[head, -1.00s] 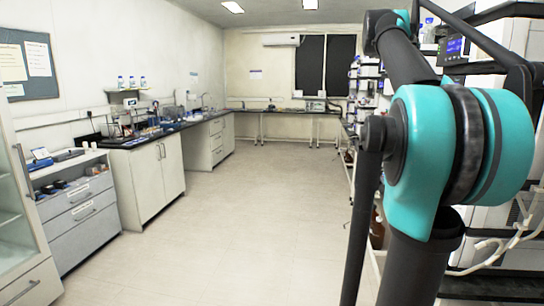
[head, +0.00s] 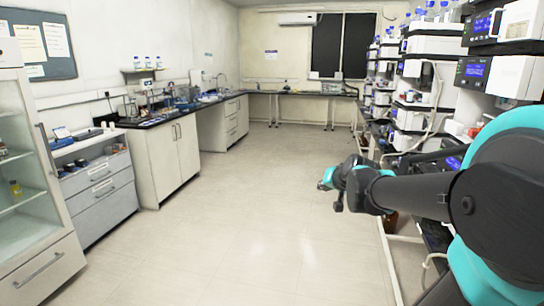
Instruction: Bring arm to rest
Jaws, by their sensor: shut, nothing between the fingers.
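My arm, black and teal, reaches in from the right edge of the head view and stretches leftward, roughly level. Its end, with my gripper (head: 331,187), hangs in the air over the open floor (head: 240,225), left of the right-hand instrument racks. The gripper is small in the picture, and its fingers look closed. I see nothing held in it.
Stacked white instruments (head: 418,95) line the right side, close to my arm. A glass-front cabinet (head: 40,180), a grey drawer unit (head: 98,185) and a dark-topped bench (head: 165,150) stand along the left. The middle aisle floor is clear.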

